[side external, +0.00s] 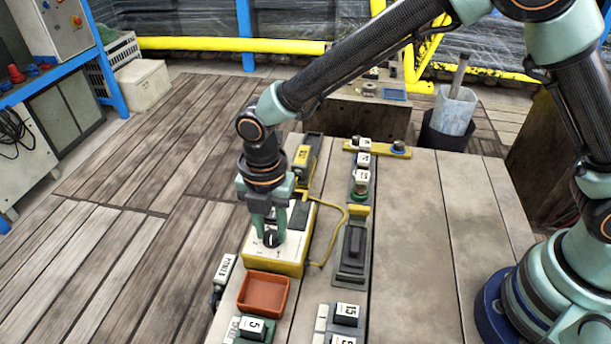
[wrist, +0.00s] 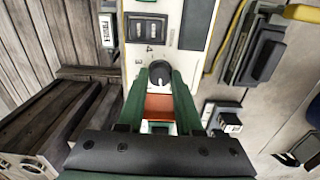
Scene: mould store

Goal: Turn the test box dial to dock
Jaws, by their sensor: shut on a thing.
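The test box (side external: 296,251) is a white-faced case with a yellow lower body, lying on the bench. Its dial (wrist: 160,72) is a round dark knob with a pale mark on its near side in the wrist view; it also shows at the front of the box in the side view (side external: 270,239). My gripper (side external: 269,234) points straight down over the box, its green fingers shut on the dial from both sides. In the wrist view the fingertips (wrist: 160,76) stand either side of the knob.
An orange tray (side external: 264,293) stands close in front of the box. A yellow cable (side external: 334,225) curves beside the box.

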